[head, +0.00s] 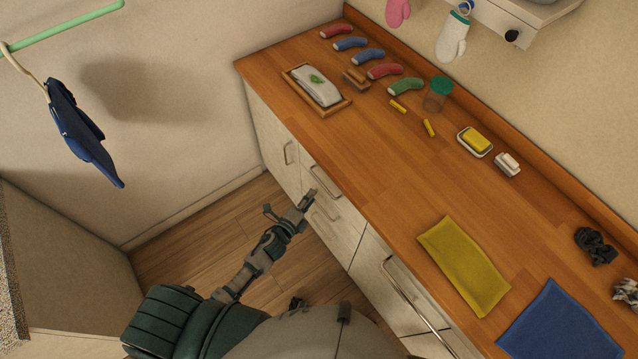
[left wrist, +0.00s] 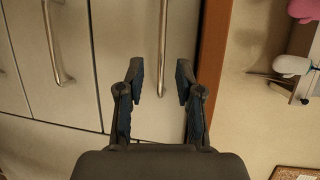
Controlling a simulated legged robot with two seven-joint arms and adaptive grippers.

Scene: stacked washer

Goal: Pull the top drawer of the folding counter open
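The folding counter (head: 390,165) has a wooden top and pale fronts with metal bar handles. Its top drawer (head: 340,200) has a bar handle (head: 326,184) just below the counter edge, and looks closed. My left gripper (head: 303,202) is in front of this drawer. In the left wrist view, the gripper (left wrist: 159,80) is open and empty. The drawer handle (left wrist: 163,45) runs between its two fingers in the picture, with its end near the fingertips. I see no contact, and cannot tell the gap in depth. My right gripper is not in view.
A lower handle (head: 322,214) sits below the top drawer. A long handle (head: 412,293) is on the front to the right. A yellow cloth (head: 463,265) and a blue cloth (head: 555,325) lie on the counter. The wood floor (head: 200,235) left of the counter is clear.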

